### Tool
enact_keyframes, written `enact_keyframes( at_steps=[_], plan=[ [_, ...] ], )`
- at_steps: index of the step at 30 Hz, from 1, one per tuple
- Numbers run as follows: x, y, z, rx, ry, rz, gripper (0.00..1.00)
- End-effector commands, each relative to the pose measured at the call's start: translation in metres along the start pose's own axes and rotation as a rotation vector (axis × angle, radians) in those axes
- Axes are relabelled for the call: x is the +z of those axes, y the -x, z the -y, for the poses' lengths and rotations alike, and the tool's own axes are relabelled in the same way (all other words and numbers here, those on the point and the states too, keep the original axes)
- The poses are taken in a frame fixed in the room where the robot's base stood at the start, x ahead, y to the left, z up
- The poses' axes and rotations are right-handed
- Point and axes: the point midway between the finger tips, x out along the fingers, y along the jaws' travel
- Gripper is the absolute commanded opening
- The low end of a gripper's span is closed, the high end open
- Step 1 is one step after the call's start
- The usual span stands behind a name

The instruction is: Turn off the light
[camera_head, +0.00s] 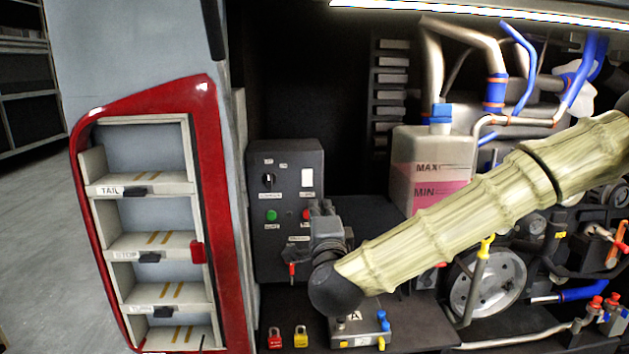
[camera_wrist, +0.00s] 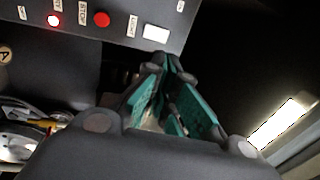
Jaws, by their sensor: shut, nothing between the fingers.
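The light is a bright strip lamp (camera_head: 480,12) along the top edge of the bay, and it is lit. It also shows lit at the right of the wrist view (camera_wrist: 281,122). A white rocker switch labelled LIGHT (camera_wrist: 155,32) is on the dark control panel; in the head view the white switch (camera_head: 307,178) is at the panel's upper right. My gripper (camera_head: 322,206) is shut and empty in front of the panel's lower right, below the switch. In the wrist view its fingertips (camera_wrist: 167,62) are just below the switch; I cannot tell whether they touch the panel.
On the control panel (camera_head: 262,245) are a rotary knob (camera_head: 268,181), a green button (camera_head: 272,215) and a red STOP button (camera_wrist: 102,19). A glowing red lamp (camera_wrist: 54,20) is beside it. A coolant tank (camera_head: 405,165) and pipes stand to the right. A red-framed shelf (camera_head: 212,150) is left.

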Motion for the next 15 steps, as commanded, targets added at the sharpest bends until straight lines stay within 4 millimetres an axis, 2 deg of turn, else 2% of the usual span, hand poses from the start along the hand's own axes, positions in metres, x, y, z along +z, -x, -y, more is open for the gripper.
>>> enact_keyframes(
  at_steps=[5,15],
  plan=[
    [0.0,-0.009,0.001,0.002,0.0,0.0,0.0],
    [0.0,-0.061,0.003,0.001,0.0,-0.001,0.0]
  ],
)
